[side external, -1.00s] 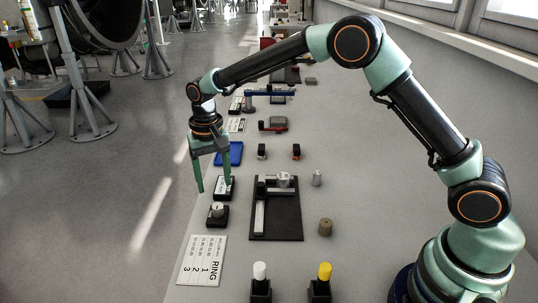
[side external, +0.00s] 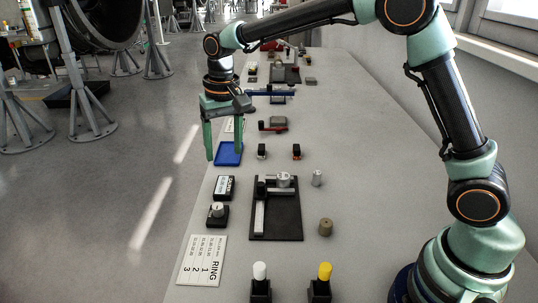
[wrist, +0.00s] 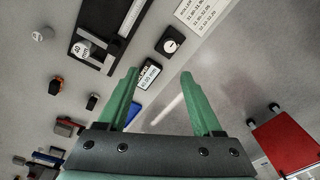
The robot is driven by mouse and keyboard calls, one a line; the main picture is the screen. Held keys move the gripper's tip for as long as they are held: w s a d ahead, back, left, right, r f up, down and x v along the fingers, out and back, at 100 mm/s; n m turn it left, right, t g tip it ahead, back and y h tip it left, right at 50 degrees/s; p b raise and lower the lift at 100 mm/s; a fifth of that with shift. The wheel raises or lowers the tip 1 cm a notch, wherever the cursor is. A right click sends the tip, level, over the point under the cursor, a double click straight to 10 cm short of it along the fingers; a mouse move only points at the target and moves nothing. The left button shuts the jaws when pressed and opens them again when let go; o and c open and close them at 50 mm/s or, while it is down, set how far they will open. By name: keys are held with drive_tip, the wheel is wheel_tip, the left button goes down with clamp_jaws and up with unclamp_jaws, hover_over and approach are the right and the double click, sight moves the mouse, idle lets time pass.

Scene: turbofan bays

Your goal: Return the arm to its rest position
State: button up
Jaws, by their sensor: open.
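My gripper (side external: 224,158) has two green fingers that stand apart with nothing between them. In the side view it hangs pointing down over the left edge of the long grey bench, in front of the blue tray (side external: 229,153), which it partly covers. In the wrist view my gripper (wrist: 160,80) is also open and empty. Beyond its left fingertip lies a small display box (wrist: 149,77), and the blue tray (wrist: 133,113) shows partly behind that finger. My arm is raised and reaches from the right across the bench.
A black fixture plate (side external: 290,222) holds a metal cylinder and a slide.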

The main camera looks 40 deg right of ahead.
drive_tip(key=s+d+r+n+t, duration=0.1)
drive_tip(key=s+d+r+t, duration=0.1)
drive_tip(key=s+d+r, duration=0.55)
drive_tip(key=s+d+f+n+t, duration=0.1)
drive_tip(key=s+d, duration=0.3)
drive_tip(key=s, duration=0.8)
drive_tip(key=shift+n+t, duration=0.5)
drive_tip(key=shift+t, duration=0.4)
